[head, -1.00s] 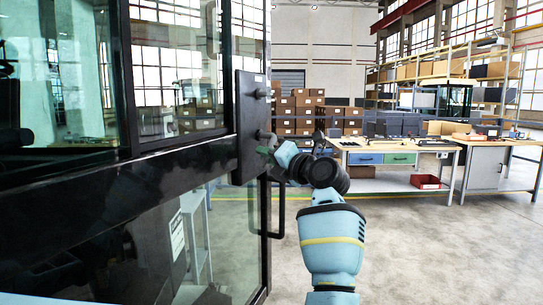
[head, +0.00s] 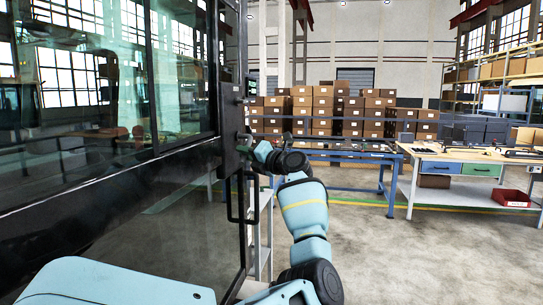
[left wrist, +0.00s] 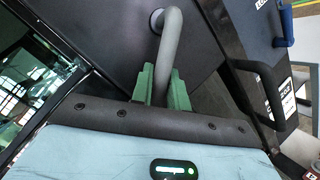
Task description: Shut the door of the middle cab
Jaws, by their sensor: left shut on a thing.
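The cab door (head: 180,158) fills the left of the head view, with large glass panes in a black frame. A dark plate (head: 231,118) sits at its right edge and carries a grey bar handle. My left gripper (head: 258,151) is at this handle. In the left wrist view, the green fingers of my left gripper (left wrist: 162,90) are shut around the bent grey handle (left wrist: 169,42). A black loop handle (head: 232,200) hangs below the plate. Whether the door meets its frame is not visible. My right gripper is not in view.
Stacked cardboard boxes (head: 322,108) stand behind a blue-framed table (head: 345,160). A workbench (head: 455,155) with drawers and a red bin (head: 511,197) stands at the right. Grey floor (head: 410,260) is clear at the lower right.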

